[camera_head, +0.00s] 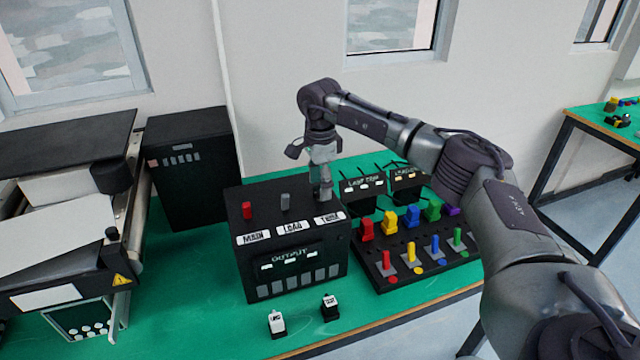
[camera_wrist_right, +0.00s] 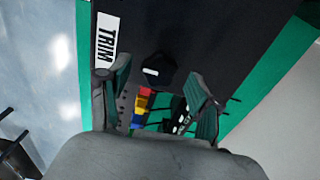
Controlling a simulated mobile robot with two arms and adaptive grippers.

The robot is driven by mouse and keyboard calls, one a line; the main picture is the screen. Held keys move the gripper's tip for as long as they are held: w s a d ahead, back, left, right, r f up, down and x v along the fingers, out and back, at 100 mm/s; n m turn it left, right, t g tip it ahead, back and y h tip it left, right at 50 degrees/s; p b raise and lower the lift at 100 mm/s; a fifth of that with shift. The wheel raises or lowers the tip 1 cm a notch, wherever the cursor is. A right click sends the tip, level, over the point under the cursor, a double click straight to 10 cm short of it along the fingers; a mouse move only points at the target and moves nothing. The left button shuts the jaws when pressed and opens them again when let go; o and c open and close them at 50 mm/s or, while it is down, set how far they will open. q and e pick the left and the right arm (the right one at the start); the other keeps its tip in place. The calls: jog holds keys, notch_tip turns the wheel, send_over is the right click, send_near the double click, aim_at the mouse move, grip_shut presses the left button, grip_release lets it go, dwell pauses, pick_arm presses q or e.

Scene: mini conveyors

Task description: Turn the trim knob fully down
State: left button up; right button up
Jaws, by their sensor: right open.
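The trim knob (camera_wrist_right: 158,71) shows in the right wrist view as a round black knob with a short white mark. It stands on the black control box (camera_head: 240,209), beside the white TRIM label (camera_wrist_right: 107,40), which also shows in the head view (camera_head: 329,218). My right gripper (camera_head: 324,192) points down over the box's right rear corner and hides the knob in the head view. In the wrist view the fingers of my right gripper (camera_wrist_right: 160,73) are open, one on each side of the knob, with gaps. My left gripper is not in view.
A board of coloured pieces (camera_head: 375,278) lies to the right. Two small switches (camera_head: 277,324) (camera_head: 329,307) sit in front on the green table (camera_head: 200,315).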

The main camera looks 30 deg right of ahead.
notch_tip(320, 180, up, 12)
jog(key=shift+f, duration=0.2)
dwell(0.5)
